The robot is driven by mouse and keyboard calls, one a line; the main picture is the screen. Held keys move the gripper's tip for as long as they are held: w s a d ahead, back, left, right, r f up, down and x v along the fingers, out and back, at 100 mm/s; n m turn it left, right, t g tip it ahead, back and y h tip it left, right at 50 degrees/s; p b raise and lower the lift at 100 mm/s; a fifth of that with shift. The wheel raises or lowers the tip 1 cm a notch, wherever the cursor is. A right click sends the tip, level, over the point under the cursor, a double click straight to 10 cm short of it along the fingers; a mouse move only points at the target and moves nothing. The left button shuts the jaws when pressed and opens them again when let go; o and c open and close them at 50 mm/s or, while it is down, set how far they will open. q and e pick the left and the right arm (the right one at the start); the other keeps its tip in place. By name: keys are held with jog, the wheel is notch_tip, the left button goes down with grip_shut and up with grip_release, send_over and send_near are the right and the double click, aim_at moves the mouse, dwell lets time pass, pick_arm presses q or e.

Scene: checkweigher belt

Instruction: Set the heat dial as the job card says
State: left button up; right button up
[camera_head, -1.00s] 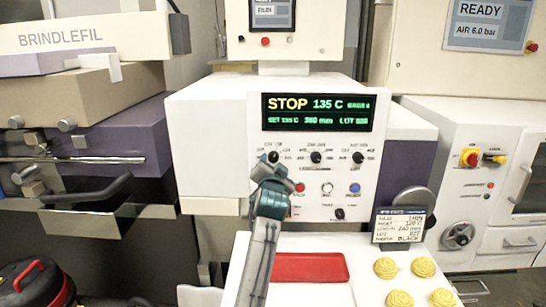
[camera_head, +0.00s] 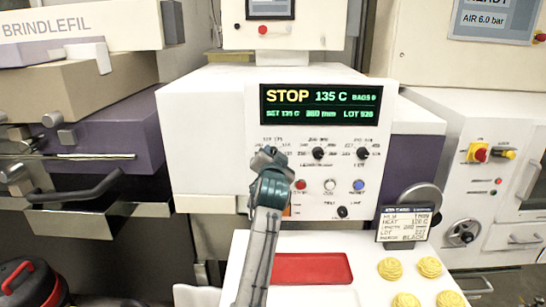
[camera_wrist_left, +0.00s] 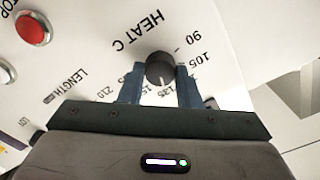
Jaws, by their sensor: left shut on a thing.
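The heat dial (camera_wrist_left: 160,67) is a round black knob on the white panel, under the words HEAT C in the left wrist view. My left gripper (camera_wrist_left: 160,84) is shut on it, one blue finger on each side. The dial's white mark points toward the 135 on its scale. In the head view my left gripper (camera_head: 268,158) covers the dial at the panel's left. The job card (camera_head: 403,226) stands at the panel's lower right; its heat line appears to read 120 C. The green display (camera_head: 320,105) shows STOP and 135 C. My right gripper is not in view.
Two other black knobs (camera_head: 318,153) (camera_head: 362,153) sit right of the dial. Below are a red button (camera_wrist_left: 32,30), a white one (camera_head: 330,185) and a blue one (camera_head: 358,185). A red tray (camera_head: 305,268) and several yellow coils (camera_head: 390,268) lie on the white table.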

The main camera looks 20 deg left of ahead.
pick_arm(q)
jog(key=shift+n, duration=0.3)
jog(key=n+b, duration=0.1)
jog(key=n, duration=0.1)
jog(key=shift+f+n+b, duration=0.15)
jog(key=shift+n+b, duration=0.15)
jog(key=shift+b, duration=0.05)
jog(key=shift+a+n+b, duration=0.1)
jog(key=shift+n+b, duration=0.9)
jog(key=shift+n, duration=1.3)
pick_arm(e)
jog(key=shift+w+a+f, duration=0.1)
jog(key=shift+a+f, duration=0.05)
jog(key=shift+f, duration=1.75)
pick_arm(q)
jog(key=o, duration=1)
jog(key=shift+w, duration=0.15)
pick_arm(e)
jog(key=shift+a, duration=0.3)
